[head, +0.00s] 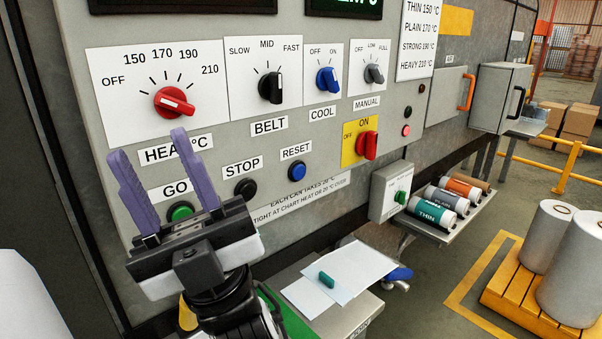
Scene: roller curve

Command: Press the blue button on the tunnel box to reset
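The blue RESET button (297,171) is on the grey tunnel box panel (215,150), under the label RESET. To its left on the panel are the black STOP button (246,189) and the green GO button (180,211). My gripper (148,160) has two purple fingers standing wide apart, open and with nothing between them. It is in front of the panel's lower left, left of the blue button and apart from it. The fingers point up and partly cover the HEAT label area.
Knobs for heat (173,102), belt (271,87), cool (327,80) and manual (374,74) sit above the buttons, with a red ON/OFF switch (366,145) at right. A small table (347,318) with papers stands below. A shelf (437,233) of rolls is at right.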

